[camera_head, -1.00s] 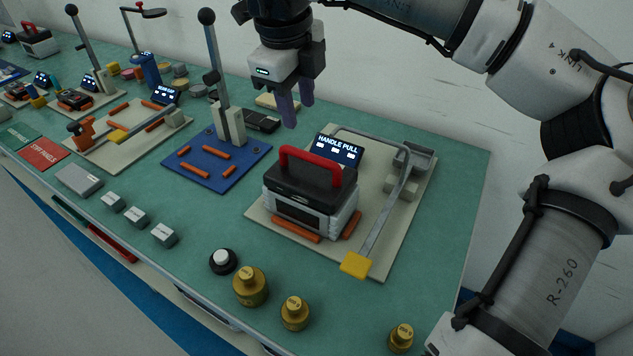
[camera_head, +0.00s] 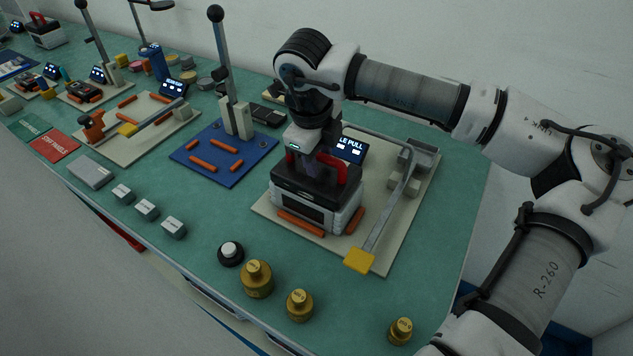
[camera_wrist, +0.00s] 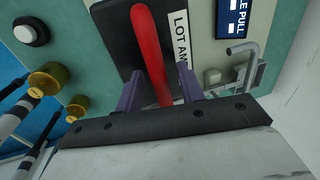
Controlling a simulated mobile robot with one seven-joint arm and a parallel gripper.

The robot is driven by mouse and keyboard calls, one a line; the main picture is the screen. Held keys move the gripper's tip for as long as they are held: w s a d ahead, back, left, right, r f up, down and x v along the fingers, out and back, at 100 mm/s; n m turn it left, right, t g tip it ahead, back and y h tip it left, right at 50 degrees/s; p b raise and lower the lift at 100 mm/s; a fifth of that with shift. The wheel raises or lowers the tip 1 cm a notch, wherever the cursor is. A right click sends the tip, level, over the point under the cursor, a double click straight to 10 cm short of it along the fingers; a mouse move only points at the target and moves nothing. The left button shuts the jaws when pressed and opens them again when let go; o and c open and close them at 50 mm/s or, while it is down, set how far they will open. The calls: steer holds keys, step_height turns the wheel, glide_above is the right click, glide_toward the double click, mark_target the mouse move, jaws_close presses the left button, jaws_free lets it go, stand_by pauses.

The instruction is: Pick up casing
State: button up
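The casing (camera_head: 313,204) is a light grey box with a dark top and a red carry handle (camera_head: 354,169). It sits upright on a pale base plate (camera_head: 272,210) between orange strips. My gripper (camera_head: 308,172) is low over the casing's top and hides the middle of the handle in the head view. In the wrist view the red handle (camera_wrist: 148,45) runs between the two purple fingers of my gripper (camera_wrist: 161,92). The fingers are apart, with a gap showing on each side of the handle. The casing's dark top (camera_wrist: 115,35) lies beyond them.
A bent grey lever with a yellow end (camera_head: 360,260) and a "HANDLE PULL" display (camera_head: 348,149) stand close on the right. A blue plate with an upright lever (camera_head: 222,70) is at left. Brass weights (camera_head: 257,279) and a black-and-white button (camera_head: 231,252) are in front.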

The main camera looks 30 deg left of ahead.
steer(key=shift+f, duration=0.2)
jaws_close()
stand_by(1.3)
